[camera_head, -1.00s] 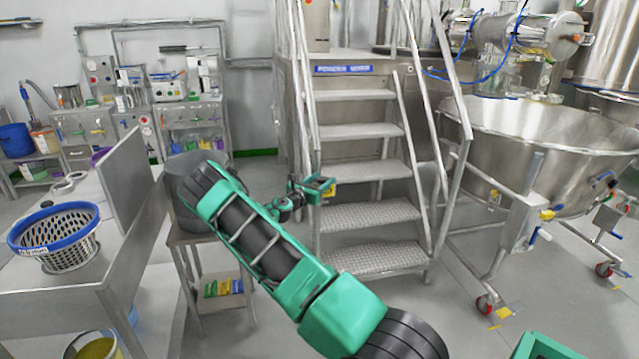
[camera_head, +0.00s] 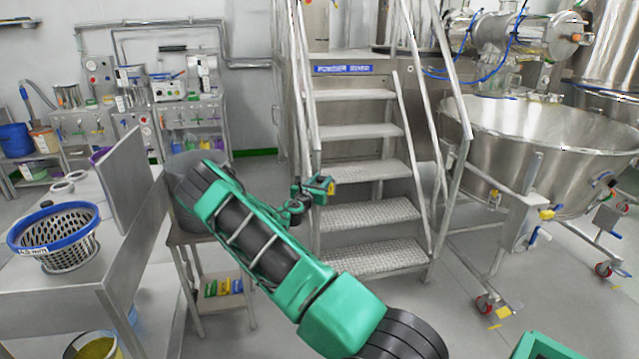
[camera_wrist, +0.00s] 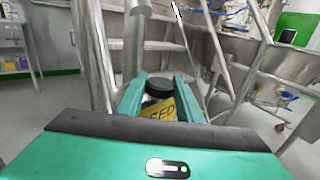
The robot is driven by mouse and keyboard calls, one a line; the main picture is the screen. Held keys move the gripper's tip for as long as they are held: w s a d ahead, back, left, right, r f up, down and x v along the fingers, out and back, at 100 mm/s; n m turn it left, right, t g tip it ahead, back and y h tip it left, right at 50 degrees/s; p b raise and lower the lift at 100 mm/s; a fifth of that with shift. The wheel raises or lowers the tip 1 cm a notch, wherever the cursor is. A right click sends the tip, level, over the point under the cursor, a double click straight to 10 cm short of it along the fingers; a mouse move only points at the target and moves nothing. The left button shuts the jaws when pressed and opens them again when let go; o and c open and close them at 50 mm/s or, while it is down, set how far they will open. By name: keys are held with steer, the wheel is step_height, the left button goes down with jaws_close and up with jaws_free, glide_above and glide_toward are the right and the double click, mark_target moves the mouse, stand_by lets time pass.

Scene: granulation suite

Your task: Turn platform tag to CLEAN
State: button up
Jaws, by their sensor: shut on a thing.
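The platform tag (camera_wrist: 160,110) is a small yellow piece with dark lettering, of which "SED" can be read, under a dark round cap. In the wrist view it sits between the two green fingers of my gripper (camera_wrist: 160,98), which is shut on it. In the head view my gripper (camera_head: 321,187) is at the left handrail of the steel steps, and a bit of the yellow tag (camera_head: 331,188) shows at its tip. The rest of the tag's face is hidden by the fingers.
Steel steps (camera_head: 365,171) with handrails rise behind my gripper. A large steel bowl (camera_head: 550,150) on a wheeled frame stands to the right. A bench (camera_head: 100,290) with a blue-rimmed basket (camera_head: 55,235) is at the left. The floor between steps and bench is partly clear.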

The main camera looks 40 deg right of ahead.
steer(key=n+t+y, duration=0.3)
steer(key=t, duration=0.1)
steer(key=shift+n+t, duration=0.3)
steer(key=n+t+y, duration=0.3)
steer(key=y, duration=0.1)
steer(key=shift+n+t, duration=0.3)
steer(key=n+t+y, duration=0.1)
steer(key=n+y, duration=0.1)
steer(key=y, duration=0.1)
steer(key=n+t+y, duration=0.1)
steer(key=n+y, duration=0.1)
steer(key=y, duration=0.1)
steer(key=shift+d+r+y, duration=0.1)
steer(key=shift+y, duration=0.3)
steer(key=shift+w+n+y, duration=0.1)
steer(key=shift+n+y, duration=1.8)
steer(key=shift+y, duration=0.8)
steer(key=shift+r, duration=0.1)
steer(key=o, duration=0.9)
steer(key=shift+o, duration=0.7)
